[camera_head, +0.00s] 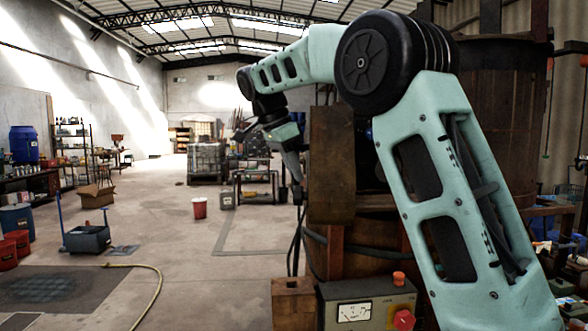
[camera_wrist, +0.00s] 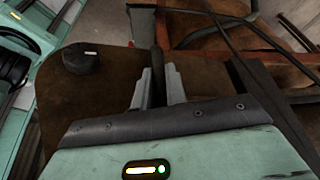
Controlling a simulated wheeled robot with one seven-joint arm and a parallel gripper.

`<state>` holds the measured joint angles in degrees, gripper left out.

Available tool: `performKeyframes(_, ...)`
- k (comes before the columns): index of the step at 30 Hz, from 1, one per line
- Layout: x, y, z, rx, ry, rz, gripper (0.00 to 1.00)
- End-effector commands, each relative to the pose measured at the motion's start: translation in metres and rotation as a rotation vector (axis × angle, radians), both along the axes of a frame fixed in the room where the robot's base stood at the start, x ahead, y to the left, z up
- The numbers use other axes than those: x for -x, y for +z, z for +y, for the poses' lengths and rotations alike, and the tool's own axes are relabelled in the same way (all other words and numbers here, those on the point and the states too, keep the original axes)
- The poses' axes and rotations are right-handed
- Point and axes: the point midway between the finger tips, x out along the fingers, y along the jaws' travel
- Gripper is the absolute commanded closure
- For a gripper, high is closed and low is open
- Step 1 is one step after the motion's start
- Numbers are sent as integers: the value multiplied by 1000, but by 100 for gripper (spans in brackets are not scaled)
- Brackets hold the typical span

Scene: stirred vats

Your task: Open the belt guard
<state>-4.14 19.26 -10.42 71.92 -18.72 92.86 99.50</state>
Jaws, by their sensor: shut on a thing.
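The belt guard (camera_head: 332,165) looks like a tall, rusty brown panel at the front of the wooden vat. In the wrist view a brown panel (camera_wrist: 95,95), probably the same guard, carries a round black knob (camera_wrist: 82,58). My gripper (camera_head: 298,182) is at the guard's left edge, pointing down. In the wrist view its two grey fingers (camera_wrist: 159,84) are closed around a thin dark upright bar (camera_wrist: 158,50), apparently the guard's handle. The lower end of the bar is hidden between the fingers. In the head view my arm covers part of the vat behind the guard.
The wooden vat (camera_head: 497,95) stands right. A control box (camera_head: 368,303) with a gauge and red button sits below the guard, beside a wooden post (camera_head: 293,303). The floor between is mostly free.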

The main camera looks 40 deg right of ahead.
Motion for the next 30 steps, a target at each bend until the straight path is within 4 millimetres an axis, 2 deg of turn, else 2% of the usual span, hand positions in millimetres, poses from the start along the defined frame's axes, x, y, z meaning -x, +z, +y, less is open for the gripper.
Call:
performKeyframes(1, 0, 2, -2, 3, -1, -3, 100)
performKeyframes(2, 0, 1, -2, 3, -1, -3, 78)
performKeyframes(3, 0, 1, -2, 3, -1, -3, 67)
performKeyframes(4, 0, 1, -2, 3, -1, -3, 65)
performKeyframes(13, 0, 2, -1, 2, 0, -2, 65)
performKeyframes(17, -2, 9, 3, 2, 0, -3, 65)
performKeyframes(30, -9, 80, 30, 3, 0, -4, 65)
